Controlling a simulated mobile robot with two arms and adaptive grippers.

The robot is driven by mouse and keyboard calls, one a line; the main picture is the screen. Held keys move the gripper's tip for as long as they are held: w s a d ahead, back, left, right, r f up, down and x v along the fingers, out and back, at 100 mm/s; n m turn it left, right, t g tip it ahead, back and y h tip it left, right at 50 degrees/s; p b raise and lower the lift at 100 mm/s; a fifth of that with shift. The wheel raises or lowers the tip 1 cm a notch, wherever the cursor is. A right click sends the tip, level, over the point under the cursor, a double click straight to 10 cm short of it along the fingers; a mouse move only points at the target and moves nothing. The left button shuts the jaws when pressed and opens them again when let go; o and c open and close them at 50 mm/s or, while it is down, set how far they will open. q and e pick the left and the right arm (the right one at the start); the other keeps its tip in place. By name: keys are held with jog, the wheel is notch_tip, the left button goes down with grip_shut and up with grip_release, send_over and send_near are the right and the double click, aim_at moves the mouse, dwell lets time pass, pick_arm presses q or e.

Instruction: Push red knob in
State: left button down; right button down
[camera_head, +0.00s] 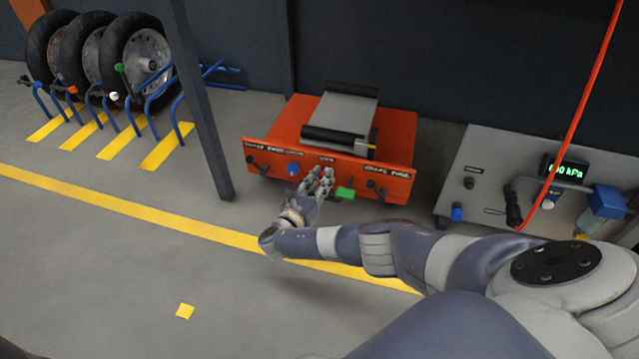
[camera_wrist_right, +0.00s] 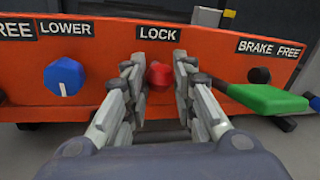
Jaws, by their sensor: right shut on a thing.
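The red knob (camera_wrist_right: 159,76) sits on the orange front panel (camera_wrist_right: 200,50) under the LOCK label. My right gripper (camera_wrist_right: 154,88) has its fingers on both sides of the knob and is shut on it. In the head view my right gripper (camera_head: 319,178) reaches the middle of the panel's front, and the knob cannot be made out there. My left gripper is not in view.
A blue knob (camera_wrist_right: 64,77) under LOWER is left of the gripper. A green lever (camera_wrist_right: 265,98) is close to its right, below BRAKE FREE. A grey bench with a pressure display (camera_head: 565,168) stands right. A post (camera_head: 200,100) and wheel rack are left.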

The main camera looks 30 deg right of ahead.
jog(key=c, duration=1.7)
grip_release()
jog(key=shift+w+d, duration=0.15)
jog(key=o, duration=0.4)
jog(key=v, duration=1.2)
